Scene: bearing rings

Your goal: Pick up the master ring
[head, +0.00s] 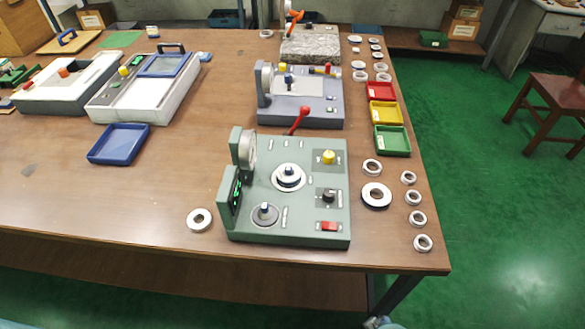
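Several metal rings lie on the brown table, and none is clearly marked as the master ring. The largest is a thick ring with a dark outer rim (376,195), right of the green gauge device (300,218). A smaller silver ring (372,167) lies just behind it. Another silver ring (200,220) lies alone left of the device, near the front edge. A column of small rings runs along the right edge, the nearest being a small ring (423,243). Neither of my grippers is in view.
A grey-blue device (300,112) with a red-knobbed lever stands behind the green one. Red (382,91), yellow (385,112) and green (392,140) trays line the right side. A blue tray (118,144) sits left. The table's front left is clear.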

